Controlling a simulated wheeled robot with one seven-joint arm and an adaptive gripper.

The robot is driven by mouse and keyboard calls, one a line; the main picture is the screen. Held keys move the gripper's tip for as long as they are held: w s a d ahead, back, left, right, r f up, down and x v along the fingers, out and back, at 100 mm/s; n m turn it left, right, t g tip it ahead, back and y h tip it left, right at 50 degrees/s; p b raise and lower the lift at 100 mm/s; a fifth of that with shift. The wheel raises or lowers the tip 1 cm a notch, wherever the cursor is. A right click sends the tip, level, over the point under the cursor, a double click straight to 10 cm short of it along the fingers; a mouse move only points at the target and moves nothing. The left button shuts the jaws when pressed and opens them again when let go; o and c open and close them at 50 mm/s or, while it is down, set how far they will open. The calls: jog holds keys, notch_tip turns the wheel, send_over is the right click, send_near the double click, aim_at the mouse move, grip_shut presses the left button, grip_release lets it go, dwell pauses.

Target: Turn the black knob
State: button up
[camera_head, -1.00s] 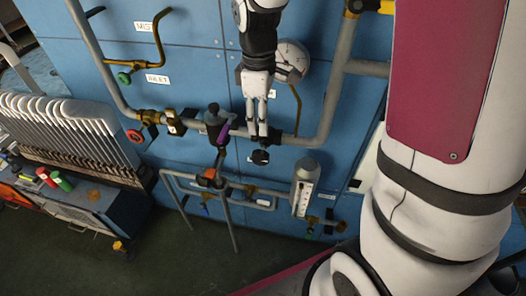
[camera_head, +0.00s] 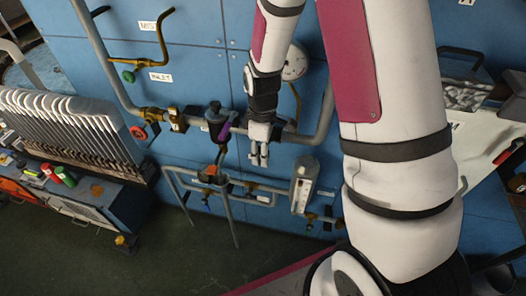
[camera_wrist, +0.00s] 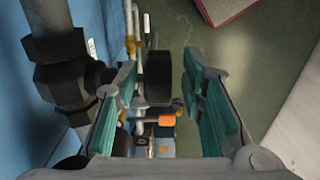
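The black knob (camera_wrist: 158,88) shows in the wrist view as a short dark cylinder on the pipework. It lies between the teal-padded fingers, near their tips. My gripper (camera_wrist: 161,72) is open, with a visible gap on each side of the knob. In the head view my gripper (camera_head: 260,158) points down in front of the grey horizontal pipe, and it hides the knob there. I cannot tell how far the fingers reach past the knob.
The blue panel (camera_head: 205,75) stands behind the pipes. A grey pipe with black fittings (camera_wrist: 62,70) runs close to the left finger. A round gauge (camera_head: 296,62) is above right of the gripper. A flow meter (camera_head: 303,186) stands below right. Free floor (camera_head: 165,235) lies below.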

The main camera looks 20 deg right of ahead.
jog(key=shift+f, duration=0.25)
grip_shut()
jog(key=shift+a, duration=0.1)
jog(key=shift+w+a+g+h+b, duration=0.1)
jog(key=shift+g+h+b, duration=0.3)
jog(key=shift+h, duration=0.1)
jog(key=shift+r+g+h, duration=0.1)
jog(key=shift+g+h, duration=0.4)
jog(key=shift+h, duration=0.2)
